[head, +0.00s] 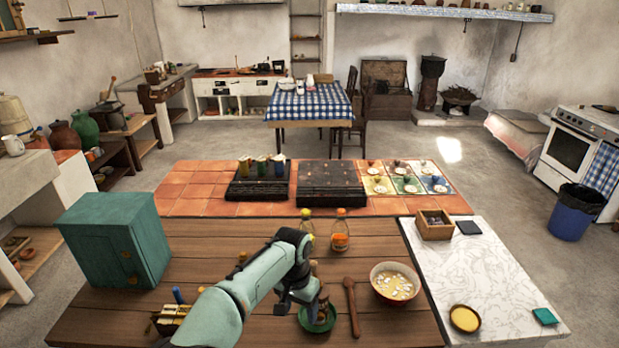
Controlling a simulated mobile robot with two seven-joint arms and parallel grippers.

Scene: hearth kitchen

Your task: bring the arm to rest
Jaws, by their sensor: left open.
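My left arm reaches in from the bottom of the head view. Its gripper (314,301) is open, low over a small green dish (317,325) on the wooden table. A small brownish item (322,311) shows at the dish, right by the fingers; I cannot tell whether they touch it. The gripper hides part of the dish. My right gripper is not in view.
A wooden spoon (352,307) and a bowl of yellow food (395,284) lie right of the gripper. Two bottles (340,236) stand behind it. A teal cabinet (115,240) stands at left. A small wooden box (434,224) sits on the white marble top (490,270).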

